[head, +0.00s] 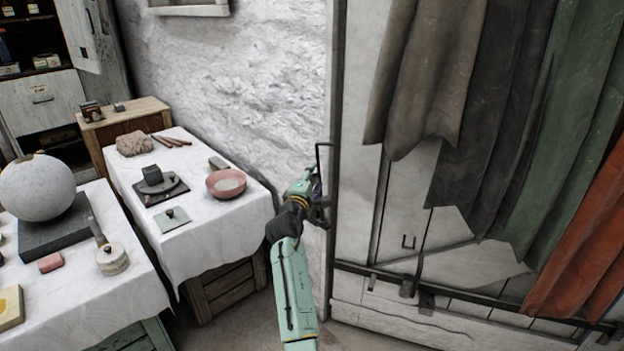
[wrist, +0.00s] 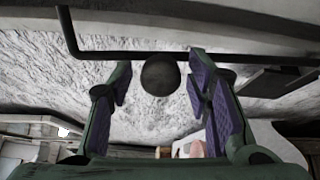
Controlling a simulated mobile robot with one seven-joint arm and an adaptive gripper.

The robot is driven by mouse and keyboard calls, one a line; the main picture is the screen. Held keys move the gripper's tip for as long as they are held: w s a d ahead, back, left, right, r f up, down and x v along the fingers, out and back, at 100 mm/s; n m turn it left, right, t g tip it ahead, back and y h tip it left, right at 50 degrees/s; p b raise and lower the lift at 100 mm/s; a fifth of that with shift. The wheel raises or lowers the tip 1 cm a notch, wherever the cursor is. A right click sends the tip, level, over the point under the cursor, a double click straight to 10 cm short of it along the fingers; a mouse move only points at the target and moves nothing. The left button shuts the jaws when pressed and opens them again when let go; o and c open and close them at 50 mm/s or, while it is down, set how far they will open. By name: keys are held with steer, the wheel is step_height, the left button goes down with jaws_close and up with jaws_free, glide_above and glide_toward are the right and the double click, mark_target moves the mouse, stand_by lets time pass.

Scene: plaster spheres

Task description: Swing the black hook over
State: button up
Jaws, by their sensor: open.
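The black hook (head: 319,152) is a thin bent bar beside the dark upright post at the wall's edge. In the wrist view a black bar (wrist: 130,56) with a bend at its left end crosses above my fingertips. A dark round knob (wrist: 160,76) shows between the fingers; I cannot tell whether it is joined to the bar. My gripper (head: 318,193) is just below the hook in the head view. In the wrist view my gripper (wrist: 159,90) is open, its purple-padded fingers either side of the knob, with gaps visible.
Cloths (head: 425,75) hang over pale panels at right, above a long dark rail (head: 470,298). A white-covered table (head: 205,235) with a pink bowl (head: 226,183) stands left of my arm. A large plaster sphere (head: 37,187) sits farther left.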

steer(key=v, duration=1.2)
